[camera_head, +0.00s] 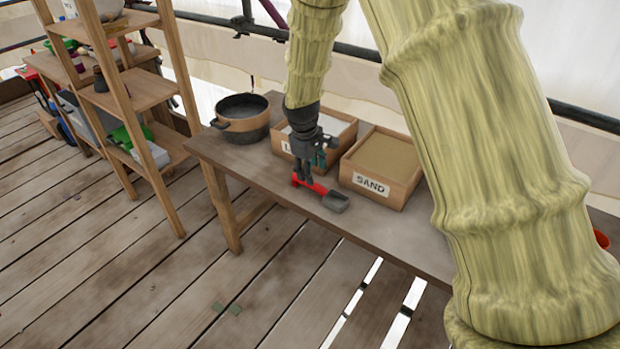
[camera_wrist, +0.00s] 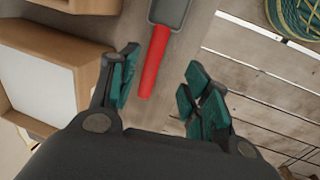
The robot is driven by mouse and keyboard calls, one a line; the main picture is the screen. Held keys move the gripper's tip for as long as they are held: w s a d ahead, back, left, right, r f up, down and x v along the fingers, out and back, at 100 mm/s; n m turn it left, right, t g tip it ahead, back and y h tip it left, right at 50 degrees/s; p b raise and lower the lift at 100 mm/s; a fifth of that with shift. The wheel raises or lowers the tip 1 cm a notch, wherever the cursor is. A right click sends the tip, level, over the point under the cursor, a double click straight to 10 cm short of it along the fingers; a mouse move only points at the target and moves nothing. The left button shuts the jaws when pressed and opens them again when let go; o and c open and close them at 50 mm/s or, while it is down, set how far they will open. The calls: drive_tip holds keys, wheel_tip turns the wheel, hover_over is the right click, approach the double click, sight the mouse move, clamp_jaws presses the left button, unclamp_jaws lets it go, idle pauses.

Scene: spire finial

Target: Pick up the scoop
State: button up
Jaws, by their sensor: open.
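The scoop (camera_head: 334,200) lies on the wooden table, with a red handle and a grey metal head. In the wrist view its red handle (camera_wrist: 154,62) points down between my fingers and its grey head is cut off by the top edge. My gripper (camera_head: 308,179) is above the handle end in the head view. In the wrist view my gripper (camera_wrist: 160,90) is open, with teal finger pads on either side of the handle's line. I cannot tell whether the fingers touch the handle.
A box labelled SAND (camera_head: 380,170) and a second box with pale contents (camera_head: 338,128) stand behind the scoop. A dark pot (camera_head: 243,118) is at the table's left end. A wooden shelf (camera_head: 140,90) stands to the left. A coiled rope (camera_wrist: 294,16) lies beyond the table edge.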

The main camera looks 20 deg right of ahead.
sight(316, 186)
drive_tip(key=shift+w+f, duration=0.2)
drive_tip(key=shift+w, duration=0.35)
drive_tip(key=shift+w+f, duration=0.2)
drive_tip(key=shift+w, duration=0.35)
drive_tip(key=shift+s+d+f, duration=0.15)
drive_tip(key=shift+f, duration=0.25)
drive_tip(key=shift+s+d+f, duration=0.1)
drive_tip(key=shift+s+f, duration=0.05)
drive_tip(key=shift+f, duration=0.25)
drive_tip(key=shift+s+d+f+p, duration=0.15)
drive_tip(key=shift+s, duration=0.25)
drive_tip(key=shift+s+d+f+p, duration=0.1)
drive_tip(key=shift+s+p, duration=0.05)
drive_tip(key=shift+s, duration=0.2)
drive_tip(key=w+f, duration=0.2)
drive_tip(key=f, duration=0.1)
drive_tip(key=shift+w+a, duration=0.1)
drive_tip(key=shift+f+p, duration=0.5)
drive_tip(key=f, duration=0.2)
drive_tip(key=shift+w+d+f, duration=0.2)
drive_tip(key=shift+w+f, duration=0.05)
drive_tip(key=shift+f, duration=0.05)
drive_tip(key=shift+s, duration=0.1)
clamp_jaws()
